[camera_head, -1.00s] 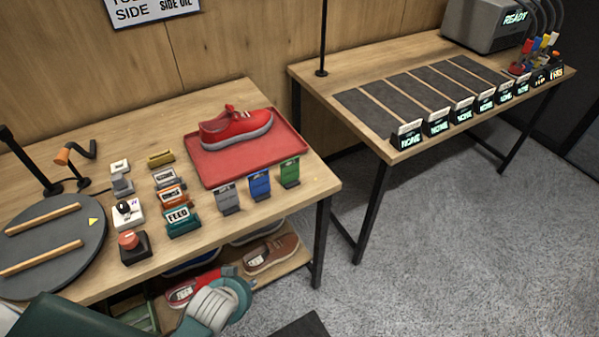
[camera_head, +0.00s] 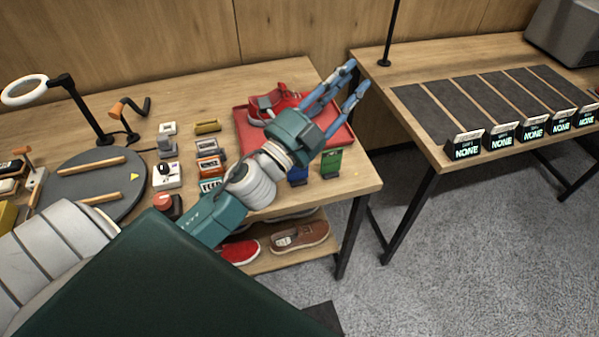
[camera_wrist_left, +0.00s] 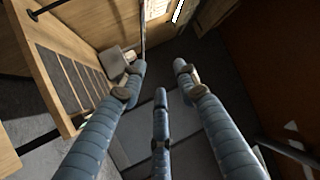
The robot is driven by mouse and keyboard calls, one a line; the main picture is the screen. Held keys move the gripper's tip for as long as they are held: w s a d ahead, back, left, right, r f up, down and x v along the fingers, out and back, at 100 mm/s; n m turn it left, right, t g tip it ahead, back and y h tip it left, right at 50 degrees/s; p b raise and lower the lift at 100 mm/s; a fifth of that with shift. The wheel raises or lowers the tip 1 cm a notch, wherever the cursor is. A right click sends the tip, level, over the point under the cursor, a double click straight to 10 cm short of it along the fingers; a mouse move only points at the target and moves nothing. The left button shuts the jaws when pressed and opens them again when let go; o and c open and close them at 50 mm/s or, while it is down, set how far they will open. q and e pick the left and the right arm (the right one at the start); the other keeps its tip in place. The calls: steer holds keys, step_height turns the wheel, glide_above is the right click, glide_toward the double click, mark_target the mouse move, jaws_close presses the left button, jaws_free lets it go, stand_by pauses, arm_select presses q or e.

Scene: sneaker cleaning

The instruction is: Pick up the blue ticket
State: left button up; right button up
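The blue ticket (camera_head: 298,176) stands at the front edge of the left table in the head view. It is mostly hidden behind my left arm, and only a small blue part shows beside the green ticket (camera_head: 331,163). My left gripper (camera_head: 355,80) is open and empty. Its blue fingers are spread above the right end of the red tray, up and to the right of the blue ticket in the picture. The left wrist view shows the spread fingers (camera_wrist_left: 160,75) with nothing between them; no ticket shows there. My right gripper is not in view.
A red sneaker (camera_head: 270,104) rests on the red tray (camera_head: 340,137), partly behind my gripper. Small labelled holders and a red button (camera_head: 166,205) stand left of my arm. Shoes (camera_head: 300,235) lie on the shelf below. A second table with dark strips (camera_head: 430,110) stands right, across a gap.

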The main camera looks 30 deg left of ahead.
arm_select(q)
steer(key=s+d+m+g+h, duration=0.3)
steer(key=d+m+g+h, duration=0.7)
steer(key=m, duration=0.9)
steer(key=m+g+y+p, duration=0.2)
steer(key=m+g+y, duration=0.55)
steer(key=y, duration=0.45)
glide_above(297, 178)
steer(key=a, duration=0.1)
steer(key=shift+g, duration=0.25)
steer(key=f, duration=2)
steer(key=shift+s+f, duration=0.25)
steer(key=shift+f, duration=0.15)
steer(key=p+x, duration=0.2)
steer(key=x, duration=0.1)
steer(key=shift+f, duration=0.35)
steer(key=shift+w+f, duration=0.15)
steer(key=shift+f, duration=0.25)
jaws_close()
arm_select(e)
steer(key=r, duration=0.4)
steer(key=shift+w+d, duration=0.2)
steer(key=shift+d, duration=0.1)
